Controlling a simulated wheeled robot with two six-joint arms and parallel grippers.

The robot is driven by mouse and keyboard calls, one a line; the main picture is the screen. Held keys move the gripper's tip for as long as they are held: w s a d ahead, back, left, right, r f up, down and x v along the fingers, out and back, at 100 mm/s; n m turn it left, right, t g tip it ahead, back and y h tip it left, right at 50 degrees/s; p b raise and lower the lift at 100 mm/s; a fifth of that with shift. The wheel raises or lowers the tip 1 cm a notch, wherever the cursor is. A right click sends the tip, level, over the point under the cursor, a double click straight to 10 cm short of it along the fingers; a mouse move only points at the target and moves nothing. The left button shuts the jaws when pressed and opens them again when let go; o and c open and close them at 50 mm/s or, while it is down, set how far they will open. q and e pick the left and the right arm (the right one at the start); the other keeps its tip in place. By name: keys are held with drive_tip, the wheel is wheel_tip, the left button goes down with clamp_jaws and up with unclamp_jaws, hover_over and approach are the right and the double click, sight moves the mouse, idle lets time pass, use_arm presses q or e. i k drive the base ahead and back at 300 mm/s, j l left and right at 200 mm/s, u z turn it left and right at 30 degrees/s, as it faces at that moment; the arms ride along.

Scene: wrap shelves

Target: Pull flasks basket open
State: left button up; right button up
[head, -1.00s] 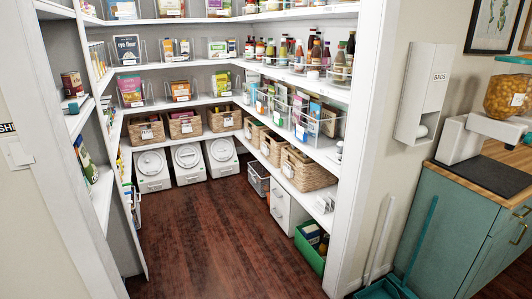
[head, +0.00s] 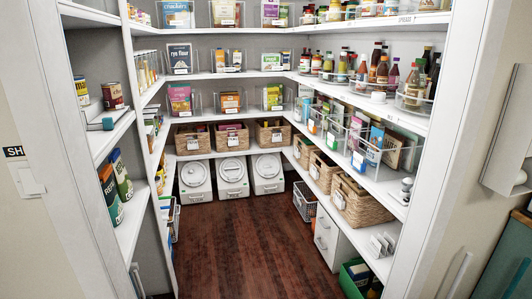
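Several woven baskets with small labels stand on the lower shelves. On the back shelf are a left one (head: 193,139), a middle one (head: 231,137) and a right one (head: 273,135). On the right shelf are a near one (head: 354,202), a middle one (head: 323,171) and a far one (head: 303,150). A grey wire basket (head: 304,201) stands on the floor under the right shelf. The labels are too small to read, and no flasks are clearly visible, so I cannot tell which is the flasks basket. Neither of my grippers is in view.
The dark wooden floor (head: 240,245) is clear down the middle. White lidded bins (head: 232,176) line the back. A white drawer unit (head: 332,237) and a green bin (head: 354,283) stand at right. Clear bins and bottles fill the upper shelves. White door frames bound both sides.

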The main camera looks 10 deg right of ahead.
sight(323, 177)
drive_tip(key=i+z, duration=0.35)
drive_tip(key=i, duration=1.4)
